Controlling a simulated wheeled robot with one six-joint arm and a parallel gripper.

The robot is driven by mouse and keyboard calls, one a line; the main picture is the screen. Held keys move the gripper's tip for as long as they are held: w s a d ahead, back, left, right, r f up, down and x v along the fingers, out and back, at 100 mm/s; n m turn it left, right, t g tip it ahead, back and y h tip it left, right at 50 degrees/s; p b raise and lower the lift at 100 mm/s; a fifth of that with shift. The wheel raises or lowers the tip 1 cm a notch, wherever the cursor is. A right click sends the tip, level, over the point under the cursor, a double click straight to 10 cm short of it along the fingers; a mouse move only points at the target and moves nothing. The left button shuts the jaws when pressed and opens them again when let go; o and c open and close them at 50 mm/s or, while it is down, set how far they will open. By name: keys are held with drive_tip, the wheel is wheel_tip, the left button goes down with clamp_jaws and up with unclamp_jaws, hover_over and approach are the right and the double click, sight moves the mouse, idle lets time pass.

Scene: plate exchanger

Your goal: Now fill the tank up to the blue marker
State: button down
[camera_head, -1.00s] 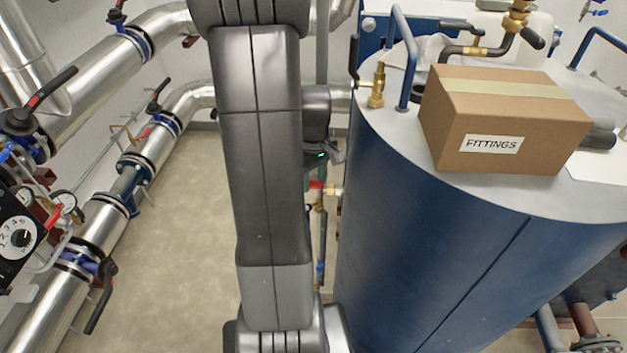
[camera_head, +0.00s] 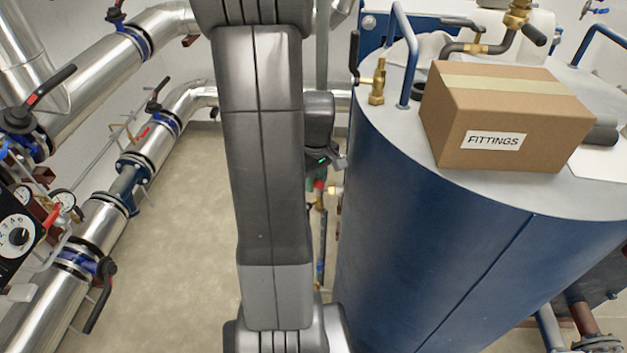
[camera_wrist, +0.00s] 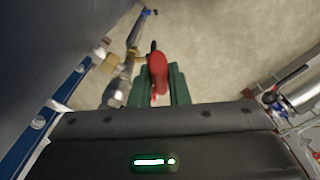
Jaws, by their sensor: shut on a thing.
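The large blue tank (camera_head: 430,235) stands on the right in the head view, with a light grey top. A red valve handle (camera_wrist: 158,74) shows in the wrist view between the green fingers of my gripper (camera_wrist: 158,82), which is shut on it. The handle sits by brass and grey pipe fittings (camera_wrist: 119,85). In the head view, the red handle (camera_head: 318,184) shows just under my gripper (camera_head: 316,175), beside the tank's left side; my arm hides part of this area. I cannot make out a blue marker on the tank.
A cardboard box labelled FITTINGS (camera_head: 505,120) sits on the tank top near a brass valve (camera_head: 377,82). Silver pipes with black-levered valves (camera_head: 138,160) run along the left wall. The floor (camera_head: 185,240) between them is clear.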

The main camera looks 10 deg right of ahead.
drive_tip(key=b, duration=0.1)
drive_tip(key=f+t+y+b, duration=0.1)
drive_tip(key=b, duration=0.1)
drive_tip(key=shift+s+d+f+t, duration=0.25)
drive_tip(key=shift+s+t, duration=0.05)
drive_tip(key=shift+s, duration=0.1)
drive_tip(key=shift+s+t+b, duration=0.1)
drive_tip(key=shift+t+b, duration=0.2)
drive_tip(key=shift+b, duration=0.3)
drive_tip(key=c, duration=1.4)
unclamp_jaws()
drive_tip(key=shift+r+p, duration=0.25)
drive_tip(key=shift+p, duration=0.15)
